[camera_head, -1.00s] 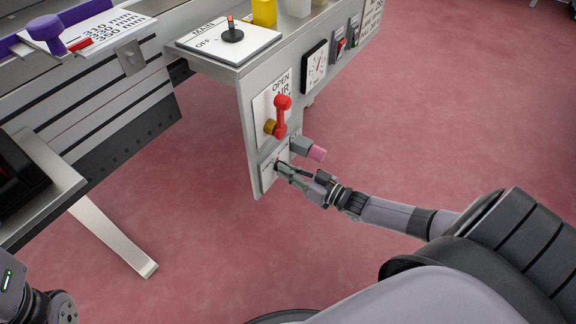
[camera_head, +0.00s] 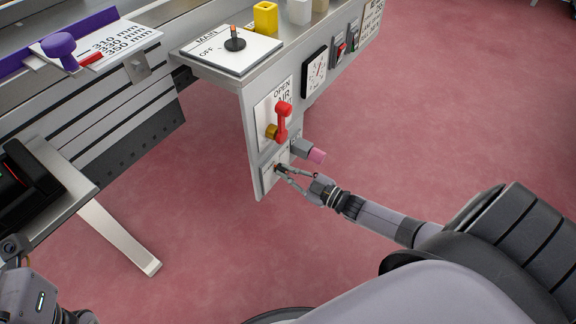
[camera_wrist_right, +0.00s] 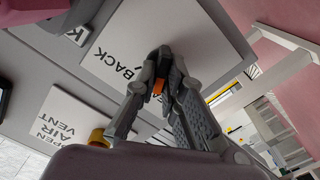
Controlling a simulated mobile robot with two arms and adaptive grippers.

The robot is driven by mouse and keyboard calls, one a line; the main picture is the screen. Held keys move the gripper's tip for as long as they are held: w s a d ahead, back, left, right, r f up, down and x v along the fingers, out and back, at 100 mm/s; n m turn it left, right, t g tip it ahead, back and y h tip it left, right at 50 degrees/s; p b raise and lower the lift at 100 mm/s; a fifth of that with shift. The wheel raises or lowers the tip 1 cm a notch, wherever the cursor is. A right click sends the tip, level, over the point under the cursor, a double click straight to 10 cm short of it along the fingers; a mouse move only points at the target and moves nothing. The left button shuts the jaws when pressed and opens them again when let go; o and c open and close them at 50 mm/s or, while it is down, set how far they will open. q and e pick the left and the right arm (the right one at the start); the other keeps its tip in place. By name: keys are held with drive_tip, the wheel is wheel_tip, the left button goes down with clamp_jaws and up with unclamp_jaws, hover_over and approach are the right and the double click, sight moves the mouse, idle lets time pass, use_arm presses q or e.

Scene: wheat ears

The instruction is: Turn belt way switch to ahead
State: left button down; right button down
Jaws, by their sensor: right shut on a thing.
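The belt way switch sits on a white plate (camera_head: 267,181) low on the grey panel's end, below the red air vent lever. In the right wrist view the plate (camera_wrist_right: 118,38) carries the word BACK, and a small orange part of the switch (camera_wrist_right: 158,88) shows between the fingers. My right gripper (camera_head: 281,169) is at the plate; in the wrist view its fingers (camera_wrist_right: 163,78) are closed around the switch, which is mostly hidden by them. The switch's exact turn angle and any AHEAD label cannot be made out. My left gripper's fingers do not show; only arm parts appear bottom left.
The main switch plate (camera_head: 232,50) and a gauge (camera_head: 314,72) are higher up. Open pink floor (camera_head: 440,120) lies to the right.

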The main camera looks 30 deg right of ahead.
idle(0.5)
drive_tip(key=c, duration=1.7)
unclamp_jaws()
drive_tip(key=v, duration=1.2)
